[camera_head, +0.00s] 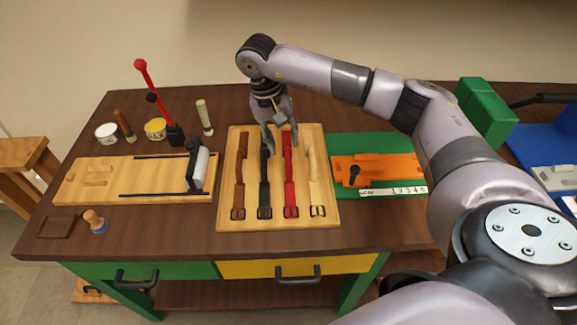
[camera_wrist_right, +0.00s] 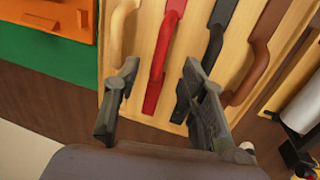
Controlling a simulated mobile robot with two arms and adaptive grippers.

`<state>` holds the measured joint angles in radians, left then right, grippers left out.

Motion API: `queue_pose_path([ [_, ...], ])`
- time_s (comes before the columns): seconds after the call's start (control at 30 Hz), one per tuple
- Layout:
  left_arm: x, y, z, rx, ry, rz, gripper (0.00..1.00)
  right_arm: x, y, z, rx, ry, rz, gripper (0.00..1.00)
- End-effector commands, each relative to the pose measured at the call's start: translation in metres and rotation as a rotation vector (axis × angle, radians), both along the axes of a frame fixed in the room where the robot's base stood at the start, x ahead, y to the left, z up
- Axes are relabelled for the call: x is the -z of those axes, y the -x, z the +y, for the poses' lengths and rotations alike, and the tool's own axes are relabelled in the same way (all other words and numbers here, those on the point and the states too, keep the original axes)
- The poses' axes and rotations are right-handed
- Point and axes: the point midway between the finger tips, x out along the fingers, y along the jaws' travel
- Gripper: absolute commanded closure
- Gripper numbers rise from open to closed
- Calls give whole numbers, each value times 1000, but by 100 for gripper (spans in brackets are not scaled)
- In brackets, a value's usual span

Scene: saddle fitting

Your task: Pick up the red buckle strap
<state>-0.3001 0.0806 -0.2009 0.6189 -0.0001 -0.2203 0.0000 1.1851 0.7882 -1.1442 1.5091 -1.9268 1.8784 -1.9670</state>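The red buckle strap (camera_head: 290,175) lies on a light wooden board (camera_head: 235,222), its buckle toward the front edge. In the right wrist view the red strap (camera_wrist_right: 162,68) runs up between the two fingers. My right gripper (camera_head: 280,138) is over the strap's far end, its fingers apart. In the right wrist view the right gripper (camera_wrist_right: 155,98) is open and empty, with one finger on each side of the red strap. Whether the fingers touch the board cannot be told. My left gripper is not in view.
A black strap (camera_head: 265,180) lies close left of the red one and a tan strap (camera_head: 315,175) close right. A brown strap (camera_head: 240,180) lies farther left. An orange tool block (camera_head: 385,166) on a green mat stands right; a roller board (camera_head: 95,180) stands left.

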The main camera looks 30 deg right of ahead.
Motion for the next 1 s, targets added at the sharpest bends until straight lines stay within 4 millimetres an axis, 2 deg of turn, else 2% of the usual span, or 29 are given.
queue_pose_path([
  [0.1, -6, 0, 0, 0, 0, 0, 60, 15, 2, -2, 0, 0, 2, 62],
  [0.27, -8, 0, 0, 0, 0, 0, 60, 25, 3, -4, -1, -1, 0, 62],
  [0.37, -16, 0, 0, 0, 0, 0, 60, 34, 5, -6, 0, 0, 4, 62],
  [0.47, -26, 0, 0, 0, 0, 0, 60, 49, 8, -8, 0, -1, 5, 62],
  [0.6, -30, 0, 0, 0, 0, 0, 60, 68, 9, -11, 1, -1, 2, 62],
  [0.9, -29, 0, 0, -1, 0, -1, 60, 75, 9, -12, -1, -2, -1, 62],
  [1.0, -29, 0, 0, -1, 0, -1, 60, 74, 9, -12, -1, -2, -1, 69],
])
